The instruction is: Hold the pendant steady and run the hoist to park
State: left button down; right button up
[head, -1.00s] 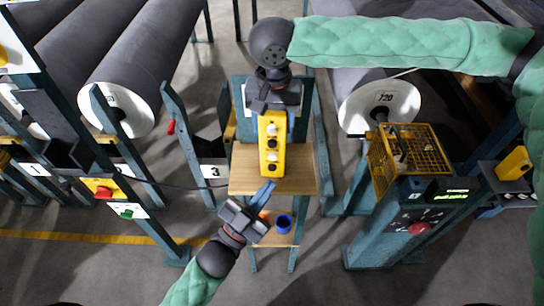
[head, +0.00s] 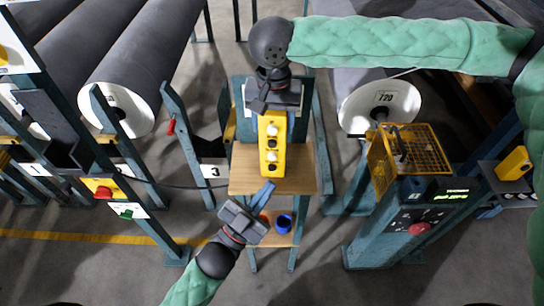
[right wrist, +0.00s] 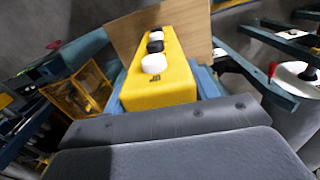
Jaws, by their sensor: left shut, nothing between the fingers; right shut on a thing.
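The yellow pendant (head: 273,145) has a row of white and black buttons and hangs over the wooden shelf in the middle of the head view. It also shows in the right wrist view (right wrist: 162,75). My right gripper (head: 274,108) is shut on the pendant's upper end. My left gripper (head: 264,194) is shut and empty, its fingertips just below the pendant's lower end, apart from the buttons. The hoist itself cannot be made out.
The wooden stand (head: 240,182) has a lower shelf with a blue cup (head: 284,222). Large grey rolls (head: 140,60) lie at left. A yellow wire basket (head: 412,155) and a control post with a red button (head: 419,229) stand at right. A panel with red and green switches (head: 104,193) is at left.

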jog(key=o, duration=1.5)
